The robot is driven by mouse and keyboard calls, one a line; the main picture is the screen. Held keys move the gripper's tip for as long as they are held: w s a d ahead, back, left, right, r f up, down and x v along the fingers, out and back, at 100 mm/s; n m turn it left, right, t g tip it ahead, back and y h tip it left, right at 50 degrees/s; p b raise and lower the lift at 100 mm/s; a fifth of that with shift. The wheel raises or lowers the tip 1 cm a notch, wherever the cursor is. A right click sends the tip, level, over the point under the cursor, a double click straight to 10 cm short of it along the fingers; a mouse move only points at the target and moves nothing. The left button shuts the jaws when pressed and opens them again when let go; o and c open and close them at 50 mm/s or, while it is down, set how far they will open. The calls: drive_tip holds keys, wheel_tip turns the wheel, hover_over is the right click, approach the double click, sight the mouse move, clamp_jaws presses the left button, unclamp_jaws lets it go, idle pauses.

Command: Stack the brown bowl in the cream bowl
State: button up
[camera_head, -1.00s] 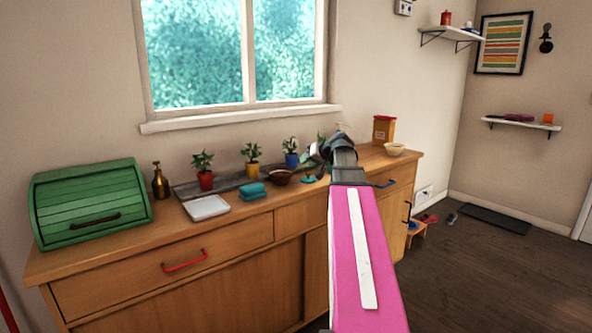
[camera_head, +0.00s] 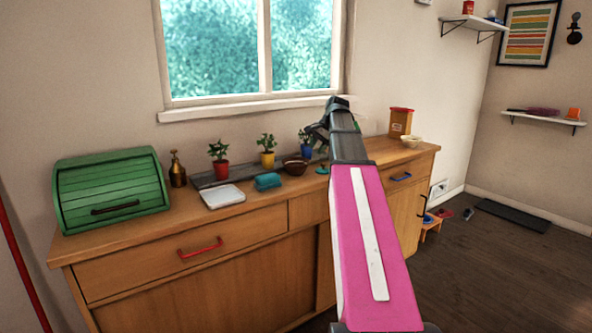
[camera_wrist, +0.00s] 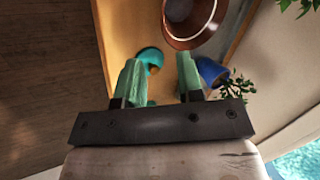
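The brown bowl (camera_head: 295,166) sits on the wooden counter in front of the potted plants; the wrist view shows it (camera_wrist: 190,41) at the top, beyond the fingertips. The cream bowl (camera_head: 411,142) stands at the counter's right end, beside a brown box. My gripper (camera_head: 319,132) is above the counter, mostly hidden behind my arm in the head view. In the wrist view its two green fingers (camera_wrist: 160,72) are apart, with nothing held between them. The brown bowl is apart from the fingers.
A blue plant pot (camera_wrist: 211,71) is close to the right finger in the wrist view. A teal object (camera_wrist: 151,57) lies below the gap. A white tray (camera_head: 222,196), teal cloth (camera_head: 267,181) and green bread box (camera_head: 110,188) stand left on the counter.

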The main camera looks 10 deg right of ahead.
sight(296, 167)
drive_tip(key=x, duration=0.8)
drive_tip(key=shift+w+a+f, duration=0.1)
drive_tip(key=shift+w+a, duration=0.1)
drive_tip(key=shift+w, duration=0.2)
drive_tip(key=shift+c, duration=0.3)
clamp_jaws()
